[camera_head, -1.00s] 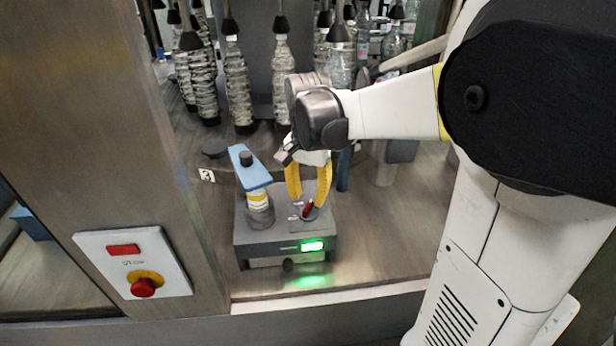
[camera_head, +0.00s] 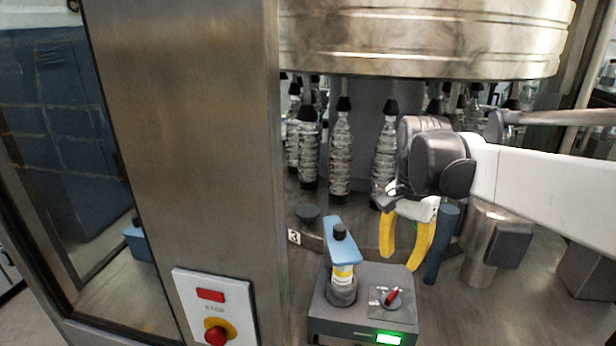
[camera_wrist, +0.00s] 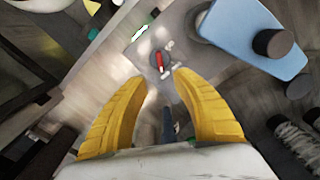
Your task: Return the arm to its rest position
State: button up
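My gripper (camera_head: 400,261), with two curved yellow fingers, is open and empty. It hangs above and behind the red switch lever of the grey box, clear of it. In the wrist view my open gripper (camera_wrist: 157,77) shows both fingers apart, with nothing between them. The grey box (camera_head: 340,325) has a lit green display (camera_head: 388,339) and a red lever (camera_head: 391,294) on a round dial. The lever also shows in the wrist view (camera_wrist: 159,62). My white arm reaches in from the right.
A blue-topped dispenser (camera_head: 341,247) stands in the left part of the box. Several bottles (camera_head: 341,155) hang behind, under a large metal drum (camera_head: 420,40). A dark blue post (camera_head: 441,245) stands close to the right finger. A steel pillar and stop panel (camera_head: 213,305) are at left.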

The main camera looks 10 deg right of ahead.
jog(key=s+a+f+n+t+b, duration=0.3)
jog(key=s+a+f+n+b, duration=0.1)
jog(key=f, duration=0.3)
jog(key=s+a+f+n+t+b, duration=0.4)
jog(key=s+a+f+n+b, duration=0.1)
jog(key=s+f+n+b, duration=0.1)
notch_tip(320, 180, down, 2)
jog(key=shift+s+a+n+b, duration=0.25)
jog(key=shift+s+n+b, duration=0.05)
jog(key=shift+s+b, duration=0.3)
